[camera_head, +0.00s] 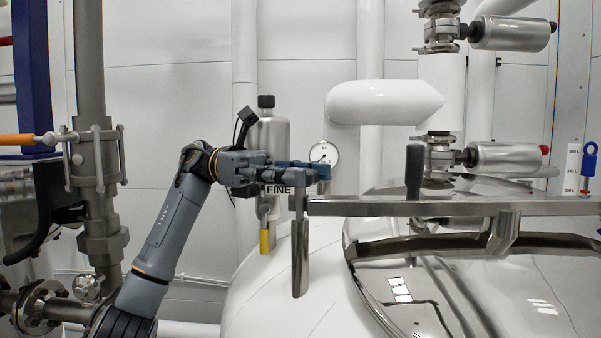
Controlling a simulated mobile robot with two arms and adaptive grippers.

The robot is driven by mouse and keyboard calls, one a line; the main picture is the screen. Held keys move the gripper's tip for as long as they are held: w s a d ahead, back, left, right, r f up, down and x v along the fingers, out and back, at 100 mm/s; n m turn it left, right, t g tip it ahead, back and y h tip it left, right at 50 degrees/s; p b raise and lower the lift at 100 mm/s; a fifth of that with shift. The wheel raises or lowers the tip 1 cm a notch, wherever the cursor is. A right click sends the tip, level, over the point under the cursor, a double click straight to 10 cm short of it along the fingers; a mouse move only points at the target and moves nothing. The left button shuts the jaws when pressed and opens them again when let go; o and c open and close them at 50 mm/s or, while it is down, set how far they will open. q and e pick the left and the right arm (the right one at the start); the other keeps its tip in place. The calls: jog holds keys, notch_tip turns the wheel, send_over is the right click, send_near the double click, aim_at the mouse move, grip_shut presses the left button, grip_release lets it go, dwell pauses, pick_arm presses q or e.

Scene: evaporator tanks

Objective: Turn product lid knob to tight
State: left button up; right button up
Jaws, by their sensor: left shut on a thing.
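The shiny steel product lid (440,290) sits on the white tank at the lower right, with a flat metal bar (400,208) across it. At the bar's left end is an upright metal knob piece (299,258) with a rounded lower part. My left gripper (308,173) is at the top of this piece, shut on it; the fingers hide the part they hold. A dark upright handle (414,172) stands on the bar farther right. I cannot tell the knob's tightness. My right gripper is not in view.
Behind my left gripper are a steel cylinder (272,140) with a black cap, a yellow-handled part (264,241) and a round gauge (323,153). Pipes and valves (97,165) stand at the left. Steel valve fittings (440,160) rise behind the lid.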

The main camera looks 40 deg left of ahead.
pick_arm(q)
jog(key=o, duration=1.2)
jog(key=shift+c, duration=0.2)
jog(key=a, duration=0.7)
jog(key=shift+a, duration=0.25)
jog(key=shift+f, duration=0.1)
